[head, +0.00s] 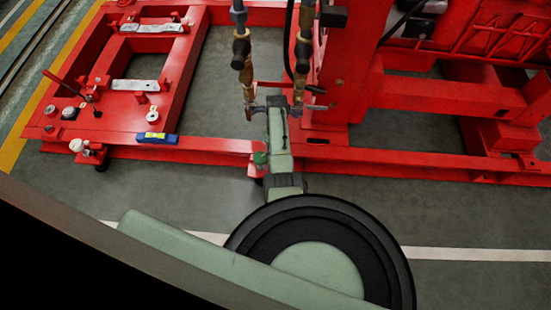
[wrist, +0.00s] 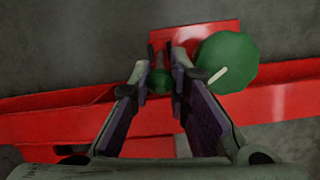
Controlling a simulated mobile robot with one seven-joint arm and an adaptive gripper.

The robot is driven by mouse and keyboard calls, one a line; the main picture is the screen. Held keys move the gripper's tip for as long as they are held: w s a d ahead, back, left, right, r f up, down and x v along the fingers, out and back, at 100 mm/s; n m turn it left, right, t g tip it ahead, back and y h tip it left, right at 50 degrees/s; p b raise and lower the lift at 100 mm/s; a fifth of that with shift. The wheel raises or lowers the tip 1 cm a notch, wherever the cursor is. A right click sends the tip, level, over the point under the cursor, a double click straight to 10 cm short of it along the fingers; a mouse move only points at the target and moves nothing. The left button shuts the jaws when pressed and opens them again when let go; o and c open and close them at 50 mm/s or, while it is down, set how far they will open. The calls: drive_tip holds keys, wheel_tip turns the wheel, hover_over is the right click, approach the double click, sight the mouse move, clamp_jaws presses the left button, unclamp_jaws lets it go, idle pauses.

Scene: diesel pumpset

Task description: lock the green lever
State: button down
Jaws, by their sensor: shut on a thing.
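The green lever shows in the wrist view as a large round green part (wrist: 235,65) with a short white mark. A smaller green piece (wrist: 158,83) sits to its left, between the fingers. My gripper (wrist: 160,72) is shut on this small green piece, with a finger on each side. The right finger lies close to the round part; I cannot tell whether they touch. How the two green parts join is hidden behind that finger. In the head view a little of the green lever (head: 260,158) shows just left of my arm, which hides the fingers.
The lever is at a red frame rail (head: 200,147), which also crosses the wrist view (wrist: 280,95). A blue-and-yellow level (head: 157,138) lies on the rail to the left. Two vertical pipes with fittings (head: 243,65) rise beyond my arm. Grey floor in front is clear.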

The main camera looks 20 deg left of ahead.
drive_tip(key=shift+a, duration=0.1)
idle(0.3)
drive_tip(key=c, duration=1.8)
unclamp_jaws()
drive_tip(key=shift+o, duration=0.2)
drive_tip(key=v, duration=1.2)
